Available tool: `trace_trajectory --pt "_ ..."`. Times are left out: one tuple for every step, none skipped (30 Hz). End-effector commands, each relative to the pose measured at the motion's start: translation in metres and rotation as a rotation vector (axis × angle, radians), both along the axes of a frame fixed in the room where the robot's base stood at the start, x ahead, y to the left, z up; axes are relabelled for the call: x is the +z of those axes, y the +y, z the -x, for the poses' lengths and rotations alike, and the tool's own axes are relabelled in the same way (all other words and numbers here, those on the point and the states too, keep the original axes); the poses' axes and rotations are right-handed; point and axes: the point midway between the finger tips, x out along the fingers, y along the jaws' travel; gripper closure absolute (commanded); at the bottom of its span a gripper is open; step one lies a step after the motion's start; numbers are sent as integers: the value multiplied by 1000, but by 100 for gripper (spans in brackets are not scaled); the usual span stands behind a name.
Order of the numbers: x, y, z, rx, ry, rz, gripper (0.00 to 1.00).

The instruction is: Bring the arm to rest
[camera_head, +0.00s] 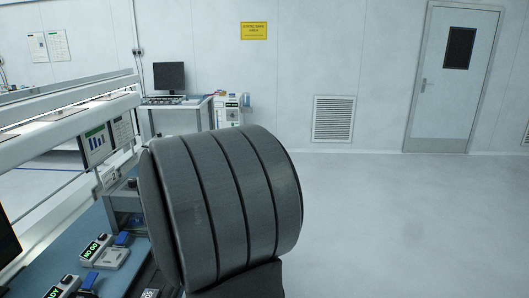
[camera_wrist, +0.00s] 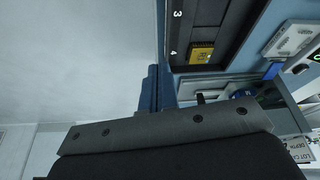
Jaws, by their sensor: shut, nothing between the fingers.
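My gripper (camera_wrist: 165,128) fills the bottom of the wrist view as a grey plate with several dark screws above a black body. It is shut, with nothing held. In the head view my own grey, ribbed arm part stands large in the middle and hides part of the bench; the gripper does not show there.
The blue bench (camera_head: 60,262) at left carries testers with lit displays (camera_head: 97,247). The wrist view shows a dark tray (camera_wrist: 208,20) marked 3 and 4, with a gold chip (camera_wrist: 201,52). A monitor (camera_head: 169,76) stands behind. The floor (camera_head: 400,220) at right is clear.

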Motion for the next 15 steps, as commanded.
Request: trace_trajectory --pt "1 2 1 8 0 0 100" --pt "2 4 2 14 0 1 100" --pt "4 7 4 25 0 0 100" --pt "5 10 6 36 0 1 100" --pt "7 14 8 49 2 0 100" --pt "10 19 11 68 3 2 100" --pt "12 23 14 84 4 3 100" --pt "14 27 17 102 5 4 100" --pt "17 33 21 127 6 7 100" --pt "19 37 24 145 7 7 100" --pt "22 42 28 165 8 8 100" --pt "25 48 32 189 10 9 100" --pt "28 52 36 207 11 10 100" --pt "30 57 40 227 11 11 100" --pt "33 62 44 251 12 11 100"
